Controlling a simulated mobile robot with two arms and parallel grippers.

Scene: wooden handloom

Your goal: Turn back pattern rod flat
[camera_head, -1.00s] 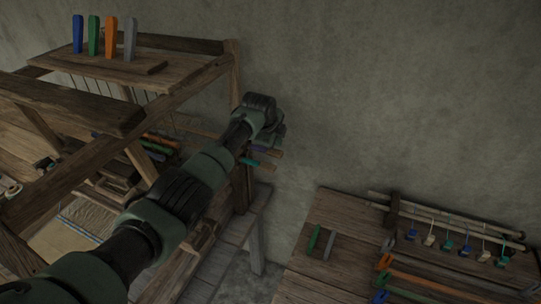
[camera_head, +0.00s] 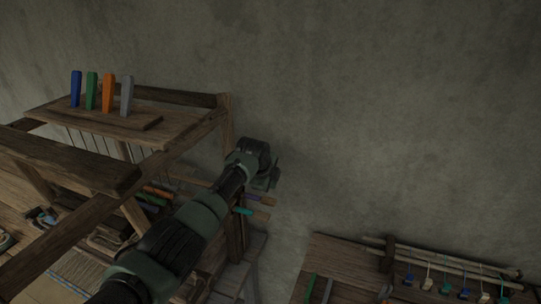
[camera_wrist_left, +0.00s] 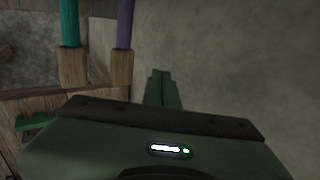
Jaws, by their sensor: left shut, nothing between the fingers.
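Two rods with coloured ends stick out from the right side of the wooden loom (camera_head: 226,125): a purple one (camera_head: 260,200) farther back and a teal one (camera_head: 256,214) nearer. The left wrist view shows the teal rod (camera_wrist_left: 69,25) and the purple rod (camera_wrist_left: 124,22) side by side, each with a wooden end piece. My left gripper (camera_wrist_left: 162,75) is shut and empty. Its fingers are to the right of the purple rod, apart from it in that picture. In the head view, the gripper (camera_head: 274,176) is above and right of the rods. My right gripper is out of view.
Blue, green, orange and grey pegs (camera_head: 109,92) stand on the loom's top shelf. A wooden side table (camera_head: 340,262) with rods and hanging tags is at the lower right. A bare wall (camera_head: 390,120) rises behind. Open space lies between loom and table.

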